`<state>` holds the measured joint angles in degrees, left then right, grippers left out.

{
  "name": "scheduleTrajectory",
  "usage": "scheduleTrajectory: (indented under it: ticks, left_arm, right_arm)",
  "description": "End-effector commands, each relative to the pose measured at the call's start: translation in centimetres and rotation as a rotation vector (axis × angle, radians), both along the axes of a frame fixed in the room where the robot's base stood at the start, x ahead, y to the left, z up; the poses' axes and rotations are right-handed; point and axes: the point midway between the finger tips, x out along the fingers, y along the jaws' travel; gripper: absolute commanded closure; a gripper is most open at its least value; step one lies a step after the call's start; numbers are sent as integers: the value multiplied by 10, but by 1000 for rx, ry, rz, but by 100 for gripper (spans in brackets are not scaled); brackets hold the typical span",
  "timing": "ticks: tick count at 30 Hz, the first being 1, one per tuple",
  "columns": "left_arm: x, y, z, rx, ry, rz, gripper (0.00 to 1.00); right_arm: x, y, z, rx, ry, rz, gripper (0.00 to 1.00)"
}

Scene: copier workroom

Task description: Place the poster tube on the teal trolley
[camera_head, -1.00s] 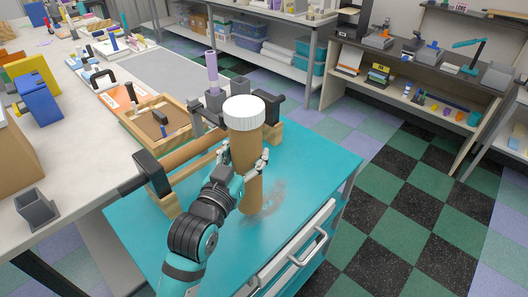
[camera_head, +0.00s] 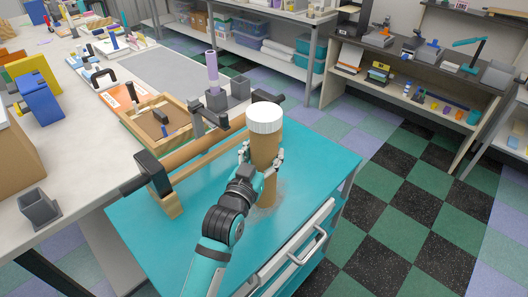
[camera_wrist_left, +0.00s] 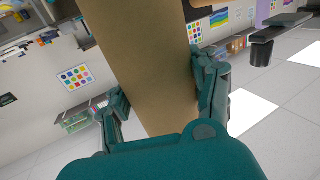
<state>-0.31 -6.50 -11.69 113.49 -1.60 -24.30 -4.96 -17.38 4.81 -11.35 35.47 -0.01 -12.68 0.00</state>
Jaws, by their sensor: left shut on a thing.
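The poster tube (camera_head: 264,148) is a tan cardboard cylinder with a white ribbed cap. It stands nearly upright over the top of the teal trolley (camera_head: 320,165). Its lower end is close to the trolley top near a shadow; I cannot tell whether it touches. My left gripper (camera_head: 261,156) is shut around the tube's middle. In the left wrist view, the tube's tan side (camera_wrist_left: 153,62) fills the space between the fingers of my left gripper (camera_wrist_left: 162,92). My right gripper is in neither view.
A wooden roller with dark clamp ends (camera_head: 190,156) lies along the trolley's left and back side. A white workbench (camera_head: 75,165) with a wooden tray (camera_head: 160,118) adjoins on the left. The trolley's right part is clear. Checkered floor (camera_head: 410,200) is open to the right.

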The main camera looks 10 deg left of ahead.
Motion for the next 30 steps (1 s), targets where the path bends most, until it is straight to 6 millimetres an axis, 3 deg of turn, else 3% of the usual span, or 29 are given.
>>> scheduleTrajectory:
  ticks: [1,2,7,19,30]
  left_arm:
    - [0,0,-2,0,-1,0,78]
    - [0,0,-3,0,1,0,38]
    - [0,0,-2,0,2,0,16]
    - [-6,1,-1,0,2,0,16]
    - [-80,16,-2,1,4,-1,16]
  right_arm:
    - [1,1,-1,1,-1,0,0]
    - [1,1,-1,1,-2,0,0]
    - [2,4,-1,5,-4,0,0]
    - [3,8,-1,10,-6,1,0]
    - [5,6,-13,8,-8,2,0]
